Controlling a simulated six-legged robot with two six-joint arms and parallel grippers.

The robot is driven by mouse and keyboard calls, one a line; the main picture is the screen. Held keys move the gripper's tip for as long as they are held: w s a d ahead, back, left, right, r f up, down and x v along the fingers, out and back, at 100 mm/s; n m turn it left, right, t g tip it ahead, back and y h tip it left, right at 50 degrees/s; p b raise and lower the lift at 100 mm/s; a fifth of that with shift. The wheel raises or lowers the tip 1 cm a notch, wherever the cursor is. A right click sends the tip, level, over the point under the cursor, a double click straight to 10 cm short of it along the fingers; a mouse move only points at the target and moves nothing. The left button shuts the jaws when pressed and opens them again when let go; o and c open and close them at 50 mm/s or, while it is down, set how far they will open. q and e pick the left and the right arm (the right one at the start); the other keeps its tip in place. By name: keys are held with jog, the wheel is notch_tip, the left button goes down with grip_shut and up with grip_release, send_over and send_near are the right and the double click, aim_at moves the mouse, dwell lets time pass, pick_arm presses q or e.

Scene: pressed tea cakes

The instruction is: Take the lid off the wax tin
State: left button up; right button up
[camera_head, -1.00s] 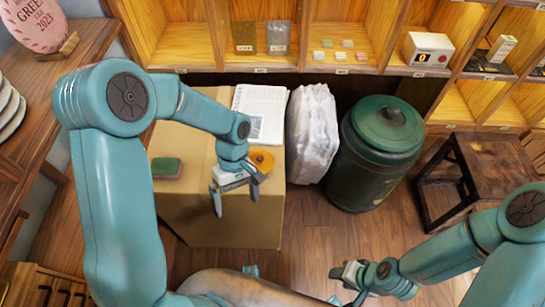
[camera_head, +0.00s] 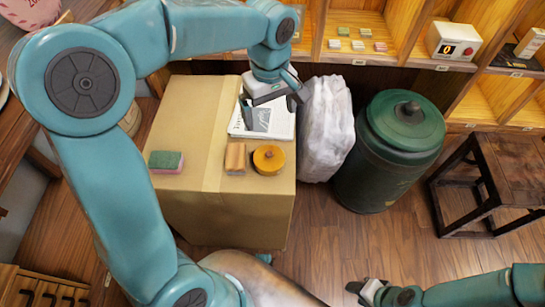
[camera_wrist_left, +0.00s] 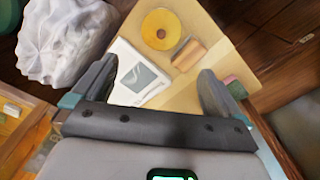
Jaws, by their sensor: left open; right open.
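The wax tin (camera_head: 268,159), a round orange-yellow tin with a small raised middle, sits on the front right of the cardboard box top (camera_head: 190,115). Its lid appears to be on. The tin also shows in the left wrist view (camera_wrist_left: 162,29), beyond the fingers. My left gripper (camera_head: 272,106) is open and empty above the printed paper, behind the tin and apart from it. Its two spread fingers show in the left wrist view (camera_wrist_left: 158,70). My right gripper (camera_head: 358,290) is open and low at the bottom, away from the box.
A brown block (camera_head: 235,158) sits just left of the tin, and a green and pink sponge (camera_head: 166,162) lies farther left. The printed paper (camera_head: 281,126) lies behind. A white plastic bag (camera_head: 326,130) and a green barrel (camera_head: 385,155) stand right of the box.

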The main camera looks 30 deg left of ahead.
pick_arm(q)
jog(key=b, duration=0.2)
send_over(269, 153)
jog(key=f, duration=1)
jog(key=shift+d+f, duration=0.15)
jog(key=shift+d, duration=0.05)
jog(key=f, duration=0.4)
jog(key=f+b, duration=0.1)
jog(key=f, duration=0.1)
jog(key=shift+w+a+f, duration=0.1)
jog(key=shift+a, duration=0.15)
jog(key=c, duration=0.7)
